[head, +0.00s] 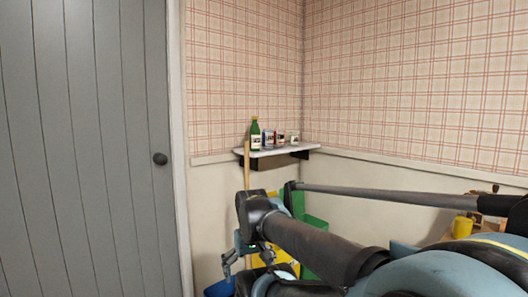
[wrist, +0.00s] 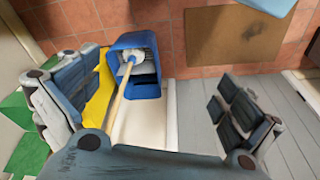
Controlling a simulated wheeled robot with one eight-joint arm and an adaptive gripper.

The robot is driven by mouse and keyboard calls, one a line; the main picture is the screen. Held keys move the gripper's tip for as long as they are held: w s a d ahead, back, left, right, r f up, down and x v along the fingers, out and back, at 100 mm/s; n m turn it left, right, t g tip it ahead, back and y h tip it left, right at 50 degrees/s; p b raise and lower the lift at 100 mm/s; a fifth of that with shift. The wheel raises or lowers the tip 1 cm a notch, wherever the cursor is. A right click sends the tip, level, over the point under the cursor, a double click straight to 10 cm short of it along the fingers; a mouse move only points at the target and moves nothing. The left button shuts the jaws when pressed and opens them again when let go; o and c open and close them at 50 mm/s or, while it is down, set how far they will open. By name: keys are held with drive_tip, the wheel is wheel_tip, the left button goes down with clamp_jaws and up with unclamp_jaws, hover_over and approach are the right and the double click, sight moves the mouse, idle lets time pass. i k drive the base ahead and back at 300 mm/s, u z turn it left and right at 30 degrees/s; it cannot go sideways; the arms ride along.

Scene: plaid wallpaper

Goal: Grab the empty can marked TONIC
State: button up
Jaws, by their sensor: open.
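Small containers stand on a wall shelf (head: 280,151) in the far corner of the head view. Among them are a dark blue can (head: 267,139), a red and white can (head: 280,138) and a pale can or cup (head: 293,138). Their lettering is too small to read, so I cannot tell which one is marked TONIC. My gripper (head: 246,262) hangs below the shelf, on the near side, apart from the cans. In the wrist view my gripper (wrist: 155,95) has its fingers spread wide with nothing held between them. No can shows there.
A green bottle (head: 254,134) stands at the shelf's left end. Below are a blue mop bucket (wrist: 150,88), something yellow (wrist: 98,98) and green bins (head: 315,222). A grey door (head: 85,150) fills the left.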

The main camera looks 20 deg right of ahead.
sight(279, 134)
drive_tip(key=k, duration=0.65)
drive_tip(key=z, duration=0.05)
drive_tip(key=i, duration=1.5)
drive_tip(key=z, duration=0.7)
